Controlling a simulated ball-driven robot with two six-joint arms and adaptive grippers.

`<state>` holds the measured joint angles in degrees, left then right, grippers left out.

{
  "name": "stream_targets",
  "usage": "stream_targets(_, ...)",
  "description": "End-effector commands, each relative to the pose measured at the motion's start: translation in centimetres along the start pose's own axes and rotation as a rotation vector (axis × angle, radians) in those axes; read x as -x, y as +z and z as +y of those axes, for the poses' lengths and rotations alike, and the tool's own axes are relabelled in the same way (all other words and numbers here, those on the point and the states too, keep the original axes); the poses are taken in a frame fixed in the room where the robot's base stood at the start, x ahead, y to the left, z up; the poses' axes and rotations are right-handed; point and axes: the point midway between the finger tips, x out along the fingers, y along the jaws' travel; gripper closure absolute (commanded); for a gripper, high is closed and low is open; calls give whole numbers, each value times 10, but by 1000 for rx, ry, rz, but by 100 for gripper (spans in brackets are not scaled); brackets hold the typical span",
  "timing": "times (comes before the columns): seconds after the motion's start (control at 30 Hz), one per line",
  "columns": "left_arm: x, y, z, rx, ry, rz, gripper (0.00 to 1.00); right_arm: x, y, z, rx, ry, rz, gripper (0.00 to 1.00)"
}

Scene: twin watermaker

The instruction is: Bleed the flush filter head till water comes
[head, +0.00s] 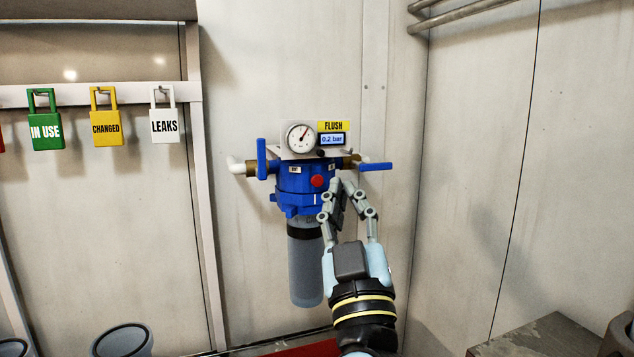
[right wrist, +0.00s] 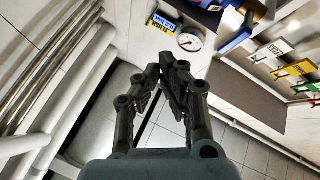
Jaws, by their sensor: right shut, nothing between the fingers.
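The blue flush filter head (head: 295,178) is mounted on the back wall, with a grey bowl (head: 304,270) hanging below it. A red button (head: 317,181) sits on its front. Above it are a round gauge (head: 300,137), a yellow FLUSH label (head: 333,126) and a display (head: 332,139) reading 0.2 bar. The left blue lever (head: 261,159) stands upright; the right blue lever (head: 376,166) lies level. My right gripper (head: 338,186) is shut and empty, just right of and below the red button. In the right wrist view the gripper (right wrist: 168,62) shows its fingertips together. My left gripper is not in view.
Green IN USE (head: 46,132), yellow CHANGED (head: 106,128) and white LEAKS (head: 165,126) tags hang on a rail at the left. An open grey cylinder (head: 122,341) stands at the bottom left. A grey box top (head: 545,338) is at the lower right.

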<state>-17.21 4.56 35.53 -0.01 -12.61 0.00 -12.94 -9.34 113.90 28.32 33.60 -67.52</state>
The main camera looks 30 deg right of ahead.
Motion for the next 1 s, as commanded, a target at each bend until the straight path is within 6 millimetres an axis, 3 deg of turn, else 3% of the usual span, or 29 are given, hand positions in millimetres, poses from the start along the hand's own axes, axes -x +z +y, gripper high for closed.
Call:
stream_targets(0.43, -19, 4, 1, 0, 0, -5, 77, -45, 26, -25, 0, 0, 3, 100)
stream_targets(0.6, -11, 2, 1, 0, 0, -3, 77, -60, 31, -32, 0, -1, 1, 100)
stream_targets(1.0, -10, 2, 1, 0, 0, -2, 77, -67, 36, -36, 0, -1, 0, 100)
